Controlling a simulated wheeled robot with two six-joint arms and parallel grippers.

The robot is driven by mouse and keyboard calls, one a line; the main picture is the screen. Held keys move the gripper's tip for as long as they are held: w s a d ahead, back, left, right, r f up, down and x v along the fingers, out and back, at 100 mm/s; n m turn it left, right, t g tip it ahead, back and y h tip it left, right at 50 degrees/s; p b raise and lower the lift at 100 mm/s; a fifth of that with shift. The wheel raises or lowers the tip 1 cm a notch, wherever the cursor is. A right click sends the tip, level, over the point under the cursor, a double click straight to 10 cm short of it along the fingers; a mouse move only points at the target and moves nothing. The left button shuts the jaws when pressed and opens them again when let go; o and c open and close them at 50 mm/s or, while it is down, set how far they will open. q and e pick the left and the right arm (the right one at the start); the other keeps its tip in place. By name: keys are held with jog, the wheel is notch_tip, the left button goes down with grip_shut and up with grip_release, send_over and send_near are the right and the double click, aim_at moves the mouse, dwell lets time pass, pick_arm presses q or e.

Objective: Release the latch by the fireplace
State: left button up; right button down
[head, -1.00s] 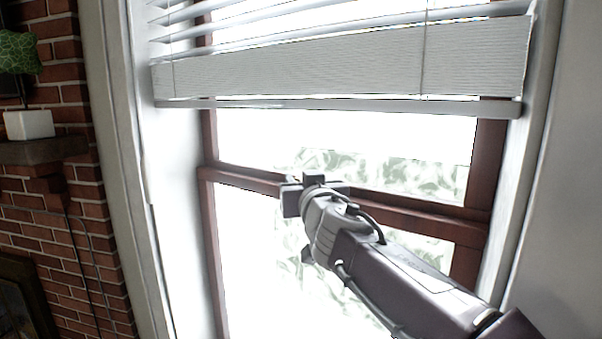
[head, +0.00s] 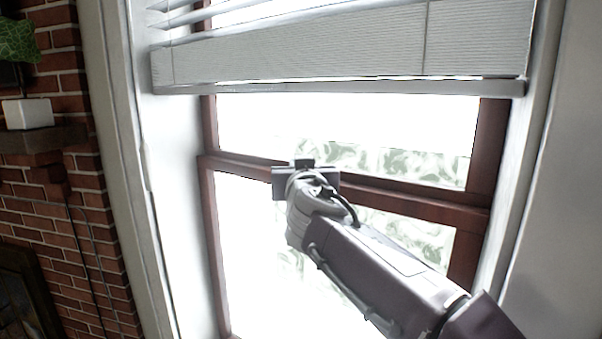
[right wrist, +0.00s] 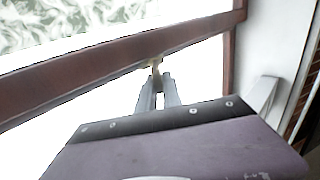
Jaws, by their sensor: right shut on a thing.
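The latch (right wrist: 153,64) is a small brass-coloured piece on the dark red-brown middle rail (right wrist: 85,82) of the window, seen in the right wrist view. My right gripper (right wrist: 157,84) has its two grey fingers closed on the latch at the rail's edge. In the head view my right gripper (head: 305,170) is at the middle rail (head: 400,203), and its own body hides the fingertips and the latch. My left gripper is in neither view.
White blinds (head: 340,50) hang over the upper window. A brick wall (head: 60,230) with a mantel (head: 40,139) and a white block (head: 28,113) stands at the left. White window trim (head: 140,180) borders the opening.

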jog(key=shift+w+a+r+m+g+h+p, duration=0.15)
jog(key=shift+a+m+g+h+p, duration=0.4)
jog(key=shift+m+h+p, duration=1.1)
jog(key=shift+w+a+f+m+g+h+p, duration=0.1)
jog(key=shift+a+m+g+h+p, duration=0.35)
jog(key=shift+m+h+p, duration=1.15)
jog(key=shift+w+a+r+m+g+h+p, duration=0.15)
jog(key=shift+a+m+g+h+p, duration=0.45)
jog(key=shift+h+p, duration=1.9)
jog(key=shift+d+h+b, duration=0.15)
jog(key=shift+h+b, duration=0.1)
jog(key=shift+b, duration=0.1)
jog(key=c, duration=1.5)
grip_release()
jog(key=shift+f, duration=0.1)
jog(key=b+v, duration=0.1)
jog(key=v, duration=0.8)
